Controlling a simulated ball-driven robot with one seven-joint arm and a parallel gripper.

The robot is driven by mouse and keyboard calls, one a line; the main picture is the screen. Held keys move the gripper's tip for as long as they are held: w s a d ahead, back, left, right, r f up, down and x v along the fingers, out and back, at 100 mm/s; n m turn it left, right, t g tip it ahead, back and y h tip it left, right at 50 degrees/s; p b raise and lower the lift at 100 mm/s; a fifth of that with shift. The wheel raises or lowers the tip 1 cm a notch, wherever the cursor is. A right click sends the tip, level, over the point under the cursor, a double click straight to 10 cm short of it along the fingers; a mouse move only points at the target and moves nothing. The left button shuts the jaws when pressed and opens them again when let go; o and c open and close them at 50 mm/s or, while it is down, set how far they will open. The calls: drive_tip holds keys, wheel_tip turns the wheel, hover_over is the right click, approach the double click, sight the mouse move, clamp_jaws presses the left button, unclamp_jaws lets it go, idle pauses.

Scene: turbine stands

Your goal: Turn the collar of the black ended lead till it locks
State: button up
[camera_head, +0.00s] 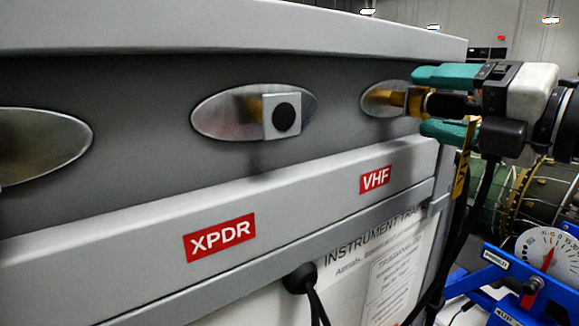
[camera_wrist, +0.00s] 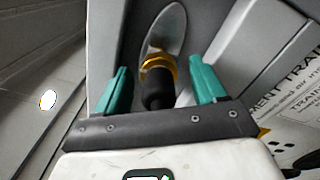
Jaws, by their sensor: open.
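The black ended lead (camera_head: 452,106) sits at the VHF socket, at the right of the grey panel. In the wrist view its black end (camera_wrist: 158,90) points toward me, with a gold collar (camera_wrist: 157,62) beyond it against the oval metal plate (camera_wrist: 170,28). My gripper (camera_head: 422,103) is open, its teal fingers above and below the lead in the head view. The wrist view shows my gripper (camera_wrist: 158,68) with one finger on each side of the lead, gaps visible on both sides. I cannot tell whether the collar is locked.
The XPDR socket (camera_head: 282,113) with a black round face is to the left on the same panel. A protruding ledge (camera_head: 300,185) runs below the sockets. A yellow tag (camera_head: 461,172) and dark cables hang below my gripper. A blue stand with a dial (camera_head: 548,255) is lower right.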

drive_tip(key=shift+w+a, duration=0.35)
drive_tip(key=shift+w, duration=0.1)
drive_tip(key=shift+c, duration=0.2)
idle(0.4)
drive_tip(key=c, duration=0.9)
drive_tip(key=o, duration=0.9)
drive_tip(key=shift+o, duration=0.2)
drive_tip(key=shift+b, duration=0.3)
